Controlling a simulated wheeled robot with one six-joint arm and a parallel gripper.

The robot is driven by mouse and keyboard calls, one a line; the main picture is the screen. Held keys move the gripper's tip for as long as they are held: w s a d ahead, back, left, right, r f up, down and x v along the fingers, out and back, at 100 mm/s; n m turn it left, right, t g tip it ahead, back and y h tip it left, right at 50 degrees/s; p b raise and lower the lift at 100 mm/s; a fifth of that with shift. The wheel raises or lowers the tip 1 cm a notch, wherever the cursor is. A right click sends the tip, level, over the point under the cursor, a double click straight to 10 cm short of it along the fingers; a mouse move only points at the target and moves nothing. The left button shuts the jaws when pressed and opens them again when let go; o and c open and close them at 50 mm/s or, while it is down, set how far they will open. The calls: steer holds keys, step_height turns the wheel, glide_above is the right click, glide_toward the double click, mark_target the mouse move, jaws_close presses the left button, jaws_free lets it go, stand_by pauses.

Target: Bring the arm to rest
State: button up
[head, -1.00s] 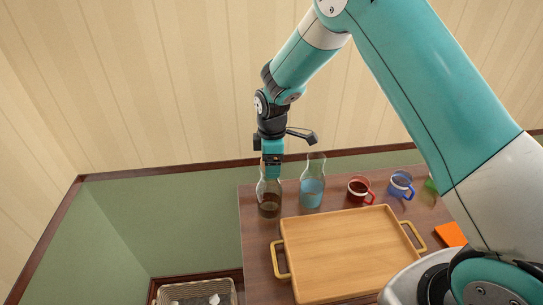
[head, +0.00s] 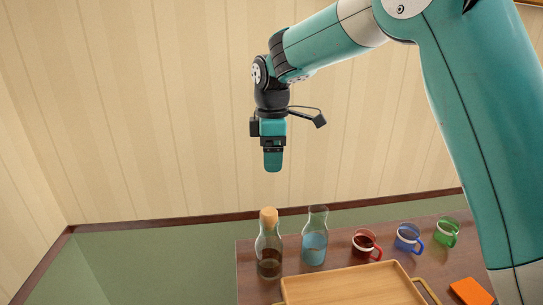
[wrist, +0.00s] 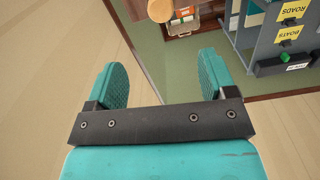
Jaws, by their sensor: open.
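My gripper (head: 273,162) hangs pointing down in the head view, above the back left of the table and apart from everything. Its two teal fingers stand wide apart with nothing between them in the wrist view (wrist: 158,80). Below it stands a glass carafe (head: 269,258) with dark contents and a round cork stopper (head: 268,217) in its neck. A round wooden top, probably that stopper, shows at the top of the wrist view (wrist: 160,9), beyond the fingertips.
An open carafe (head: 314,250) of blue liquid stands to the right, then a red mug (head: 364,244), a blue mug (head: 407,238) and a green mug (head: 445,232). A wooden tray (head: 350,287) and an orange item (head: 471,291) lie in front. Air around my gripper is clear.

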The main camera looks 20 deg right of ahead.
steer(key=shift+s+r, duration=0.1)
stand_by(0.4)
steer(key=s+a+m+y, duration=0.2)
steer(key=s+m, duration=0.1)
steer(key=s, duration=1.2)
steer(key=s+a+r+m+y, duration=0.1)
steer(key=s+a+m+y, duration=0.1)
steer(key=s, duration=1.3)
steer(key=a+m, duration=0.1)
steer(key=m, duration=0.1)
steer(key=shift+s+a+r+m, duration=0.2)
steer(key=shift+s+a+m, duration=0.05)
steer(key=shift+s+m, duration=0.1)
